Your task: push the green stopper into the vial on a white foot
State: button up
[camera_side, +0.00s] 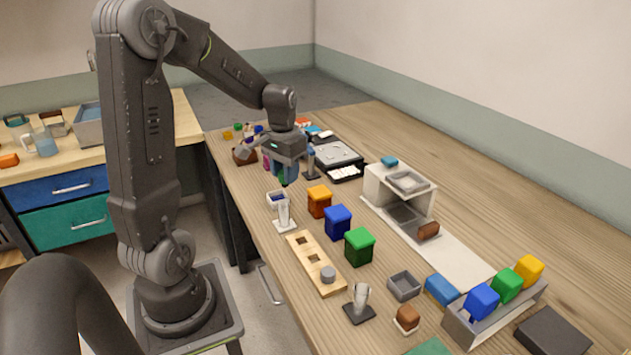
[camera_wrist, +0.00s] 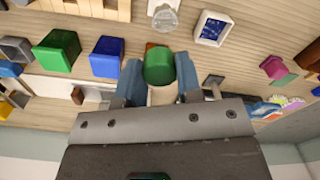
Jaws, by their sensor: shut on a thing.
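My gripper (camera_wrist: 157,78) is shut on the green stopper (camera_wrist: 158,65), which sits between its blue fingers in the wrist view. In the side view the stopper (camera_side: 283,181) shows small and dark below my gripper (camera_side: 285,172). The clear vial (camera_side: 284,212) on a white foot (camera_side: 285,226) stands upright on the table, below the stopper in the side view. The vial (camera_wrist: 165,19) also shows at the top of the wrist view, apart from the stopper.
A small white box with a blue face (camera_side: 277,198) stands close beside the vial. Orange (camera_side: 319,201), blue (camera_side: 338,222) and green (camera_side: 359,246) bins stand to its right. A wooden block with holes (camera_side: 316,262) lies in front. Another vial (camera_side: 360,296) stands on a dark foot.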

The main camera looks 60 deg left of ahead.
aim_at(281, 172)
jog(key=shift+s+a, duration=0.25)
jog(key=shift+s, duration=0.05)
jog(key=shift+s+f, duration=0.1)
jog(key=shift+f, duration=2.75)
jog(key=shift+f, duration=0.55)
jog(key=o, duration=0.6)
jog(key=shift+r, duration=5.5)
